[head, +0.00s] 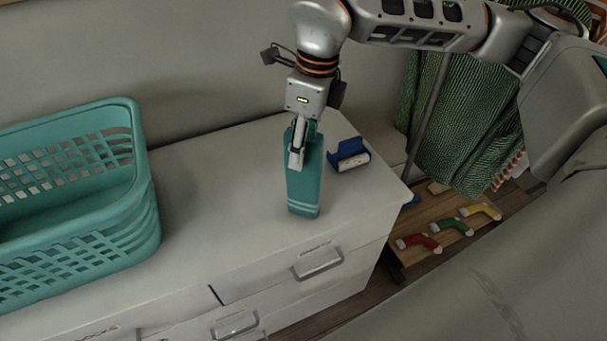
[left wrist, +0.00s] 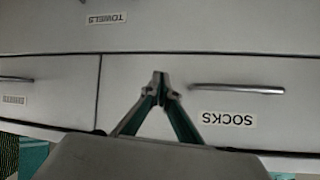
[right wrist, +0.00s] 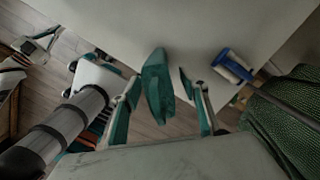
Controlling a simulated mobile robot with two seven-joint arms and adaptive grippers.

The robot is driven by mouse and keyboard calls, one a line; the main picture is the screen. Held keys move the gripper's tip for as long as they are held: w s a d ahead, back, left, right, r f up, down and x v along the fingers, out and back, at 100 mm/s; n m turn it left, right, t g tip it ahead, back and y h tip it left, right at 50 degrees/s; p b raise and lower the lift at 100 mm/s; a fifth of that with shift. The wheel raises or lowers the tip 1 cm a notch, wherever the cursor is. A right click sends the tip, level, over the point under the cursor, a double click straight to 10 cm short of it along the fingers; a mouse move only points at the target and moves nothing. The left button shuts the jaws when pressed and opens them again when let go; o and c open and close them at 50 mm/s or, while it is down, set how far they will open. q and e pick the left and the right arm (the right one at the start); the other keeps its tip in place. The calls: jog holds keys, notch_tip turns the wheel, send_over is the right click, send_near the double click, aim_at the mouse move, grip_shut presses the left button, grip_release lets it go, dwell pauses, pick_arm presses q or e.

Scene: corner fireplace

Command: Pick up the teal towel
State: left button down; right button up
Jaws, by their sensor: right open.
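The teal towel (head: 304,190), folded into a narrow strip with pale stripes at its lower end, is on the white drawer unit's top (head: 225,190) near the front edge. My right gripper (head: 297,160) points down at the towel's upper part. In the right wrist view the towel (right wrist: 157,85) shows between the spread fingertips of the right gripper (right wrist: 157,96), with gaps on both sides; the gripper is open. My left gripper (left wrist: 160,80) has its fingertips together, empty, before the drawer fronts; it is outside the head view.
A teal laundry basket (head: 140,200) stands left on the unit. A blue and white roller (head: 349,154) lies right of the towel. A green knitted cloth (head: 465,120) hangs at right, above several coloured socks (head: 420,242). Drawer handles (head: 318,263) protrude in front.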

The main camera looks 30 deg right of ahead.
grip_shut()
jog(key=shift+r, duration=0.2)
